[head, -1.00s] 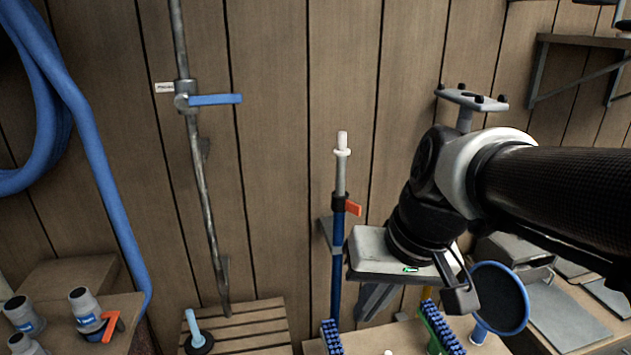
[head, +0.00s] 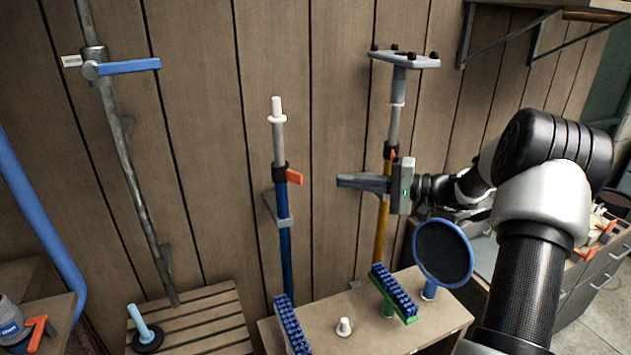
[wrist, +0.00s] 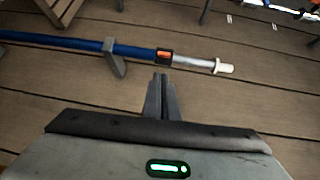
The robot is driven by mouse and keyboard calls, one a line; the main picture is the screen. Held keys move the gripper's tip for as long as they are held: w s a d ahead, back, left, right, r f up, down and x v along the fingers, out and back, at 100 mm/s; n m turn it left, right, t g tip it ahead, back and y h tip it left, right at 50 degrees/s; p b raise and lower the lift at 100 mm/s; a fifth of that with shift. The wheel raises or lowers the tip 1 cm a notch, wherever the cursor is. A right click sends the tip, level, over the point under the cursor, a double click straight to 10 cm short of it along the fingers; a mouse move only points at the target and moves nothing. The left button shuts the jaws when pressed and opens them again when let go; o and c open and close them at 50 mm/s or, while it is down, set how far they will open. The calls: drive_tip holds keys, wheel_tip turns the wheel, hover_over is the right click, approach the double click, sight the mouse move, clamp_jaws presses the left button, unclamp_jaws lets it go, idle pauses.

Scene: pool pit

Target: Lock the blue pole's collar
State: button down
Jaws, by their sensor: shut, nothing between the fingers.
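The blue pole (head: 285,235) stands upright against the plank wall, with a grey upper tube and a white tip. Its black collar (head: 280,172) has an orange lever (head: 294,176) that sticks out to the right in the head view. In the wrist view the blue pole (wrist: 85,44) lies across the picture, and the collar (wrist: 164,57) with its orange part is just beyond the fingertips. My gripper (head: 340,181) is shut and empty, right of the blue pole and apart from it, pointing left. Its fingers also show in the wrist view (wrist: 160,80).
A yellow pole (head: 381,230) with a flat grey head stands behind my gripper. A wall bracket (head: 275,208) holds the blue pole. Brushes (head: 395,290), a round blue-rimmed net (head: 443,252) and a white plug (head: 344,327) are on the bench below. A blue-handled valve (head: 128,67) is at left.

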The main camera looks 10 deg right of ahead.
sight(288, 174)
drive_tip(key=d, duration=0.1)
drive_tip(key=d+t, duration=0.1)
drive_tip(key=w+d, duration=0.1)
drive_tip(key=shift+f+m+t, duration=0.3)
drive_tip(key=shift+m, duration=0.1)
drive_tip(key=shift+w, duration=0.1)
drive_tip(key=w+a+p, duration=0.2)
drive_tip(key=w+a, duration=0.1)
drive_tip(key=a, duration=0.8)
